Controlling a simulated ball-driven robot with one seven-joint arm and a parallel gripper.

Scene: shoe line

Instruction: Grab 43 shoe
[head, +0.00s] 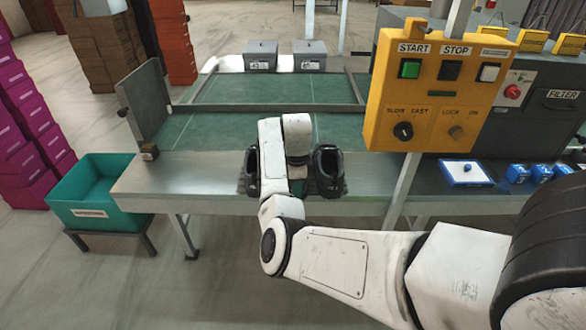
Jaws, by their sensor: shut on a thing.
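Two dark shoes stand on the near metal edge of the line, one on each side of my wrist: a left shoe (251,172) and a right shoe (328,170). Their open tops face up. My gripper (299,184) points down between them and is shut on a shoe. My wrist covers the fingertips, so I cannot tell which shoe is gripped or whether it is lifted. No size number is readable on either shoe.
Two grey lidded boxes with small labels, a left box (261,56) and a right box (310,56), stand at the back. A yellow control panel (437,92) rises to the right. A teal bin (75,212) stands at left. The green belt (220,132) is clear.

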